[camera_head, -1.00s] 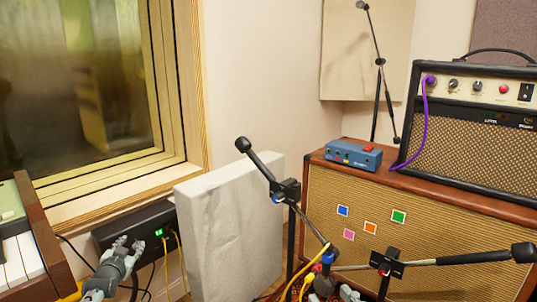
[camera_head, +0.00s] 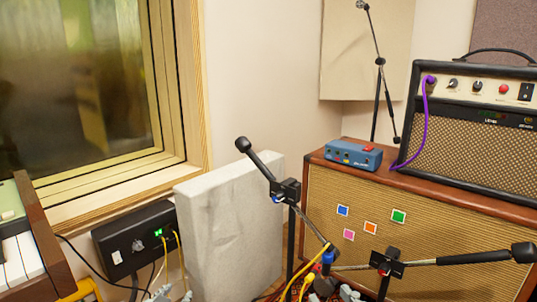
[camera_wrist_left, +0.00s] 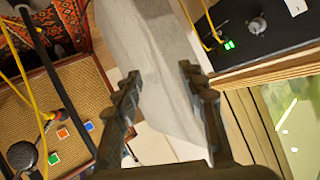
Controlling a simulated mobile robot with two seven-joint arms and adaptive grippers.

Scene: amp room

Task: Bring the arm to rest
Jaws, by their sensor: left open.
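My left gripper (camera_head: 173,296) shows only its grey fingertips at the bottom edge of the head view, below the black box and in front of the pale panel's left side. In the left wrist view its two dark fingers (camera_wrist_left: 160,74) are spread apart with nothing between them; the pale panel lies behind the gap. Grey fingertip-like parts of my right gripper (camera_head: 349,294) show at the bottom edge, by the cables and mic stand. Most of it is cut off, so its jaw state is unclear.
A black box (camera_head: 132,240) with a knob, green light and yellow cables sits under the window. A pale panel (camera_head: 230,225) stands beside it. Mic stands (camera_head: 291,240) rise before the speaker cabinet (camera_head: 330,200). Piano keys (camera_head: 18,262) are at the left.

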